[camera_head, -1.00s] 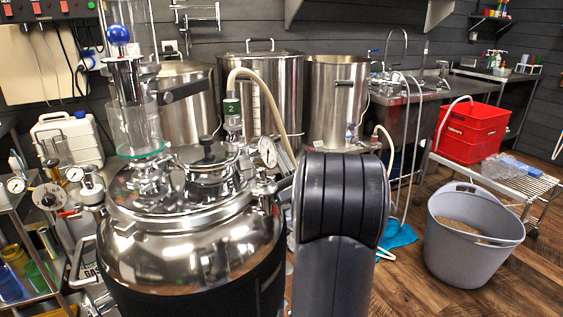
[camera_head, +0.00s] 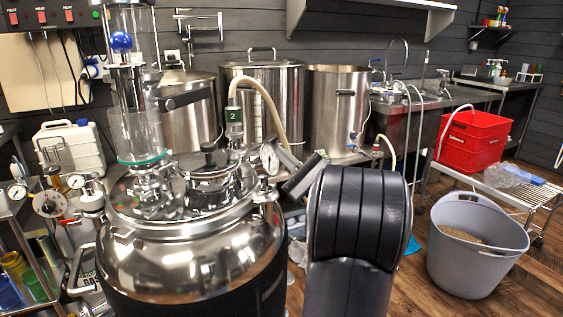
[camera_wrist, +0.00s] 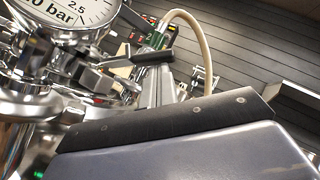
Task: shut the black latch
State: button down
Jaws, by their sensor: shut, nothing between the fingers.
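A black lever handle (camera_head: 187,99), which looks like the latch, sticks out to the right and slightly up beside the glass column above the steel tank (camera_head: 190,250). My gripper (camera_head: 303,174) shows as a dark bar right of the gauge, mostly hidden behind my arm. In the wrist view my gripper (camera_wrist: 165,125) fills the lower part, shut and empty, apart from the lever.
The pressure gauge (camera_head: 270,158) stands close to my gripper on the tank's right side. A hose (camera_head: 268,100) with a green tag rises behind the lid. The glass column (camera_head: 135,120) stands on the lid's left. A grey bucket (camera_head: 475,265) sits on the floor at right.

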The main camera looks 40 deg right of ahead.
aim_at(272, 136)
jog(key=shift+a+r, duration=0.15)
jog(key=shift+r, duration=0.3)
jog(key=r+n+g+y, duration=0.1)
jog(key=n, duration=0.1)
jog(key=n+g, duration=0.1)
jog(key=shift+w+a+r+n+y, duration=0.1)
jog(key=shift+a+r+n+y, duration=0.2)
jog(key=shift+r+n+y, duration=0.1)
jog(key=n+g, duration=0.1)
jog(key=a+r+n+g+p, duration=0.1)
jog(key=n, duration=0.1)
jog(key=r+n+g, duration=0.1)
jog(key=shift+w+a+g, duration=0.2)
jog(key=shift+a+g, duration=0.15)
jog(key=shift+g, duration=0.05)
jog(key=shift+d, duration=0.15)
